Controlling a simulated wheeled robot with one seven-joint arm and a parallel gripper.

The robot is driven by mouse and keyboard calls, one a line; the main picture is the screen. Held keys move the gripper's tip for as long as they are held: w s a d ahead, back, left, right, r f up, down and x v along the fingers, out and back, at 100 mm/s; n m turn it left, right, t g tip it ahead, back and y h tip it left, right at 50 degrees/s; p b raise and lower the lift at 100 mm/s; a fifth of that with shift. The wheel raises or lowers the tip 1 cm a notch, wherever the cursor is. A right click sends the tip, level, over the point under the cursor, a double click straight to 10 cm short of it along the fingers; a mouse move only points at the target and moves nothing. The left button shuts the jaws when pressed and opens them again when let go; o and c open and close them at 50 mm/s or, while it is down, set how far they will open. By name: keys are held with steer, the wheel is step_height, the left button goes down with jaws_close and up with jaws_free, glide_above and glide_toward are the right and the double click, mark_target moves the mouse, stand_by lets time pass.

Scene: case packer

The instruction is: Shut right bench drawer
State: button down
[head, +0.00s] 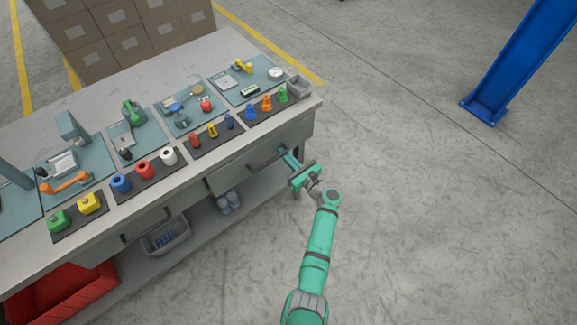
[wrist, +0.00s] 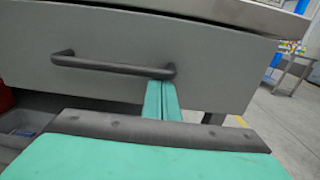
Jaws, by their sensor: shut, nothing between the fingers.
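The right bench drawer (head: 240,177) is under the right end of the workbench, with a dark bar handle on its grey front. In the wrist view the drawer front (wrist: 215,60) fills the upper part, and its handle (wrist: 105,65) runs across the left and middle. My gripper (head: 284,153) is at the drawer front, near the right end of the handle. In the wrist view its green fingers (wrist: 163,86) are together and empty, with their tips at the handle's right end. Whether they touch the front, and how far the drawer stands out, I cannot tell exactly.
The workbench top (head: 205,65) carries several mats with tools and coloured parts. A left drawer handle (head: 145,225), a grey bin (head: 166,238) and a red bin (head: 65,295) are to the left. A blue post (head: 520,60) stands at right. The floor right of the bench is clear.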

steer(key=x, duration=0.3)
steer(key=shift+w+a+r, duration=0.1)
steer(key=shift+w, duration=0.05)
steer(key=shift+w+a+r, duration=0.1)
steer(key=shift+a, duration=0.05)
steer(key=v, duration=1.4)
steer(key=shift+s+d, duration=0.2)
steer(key=shift+s, duration=0.05)
steer(key=shift+f, duration=0.25)
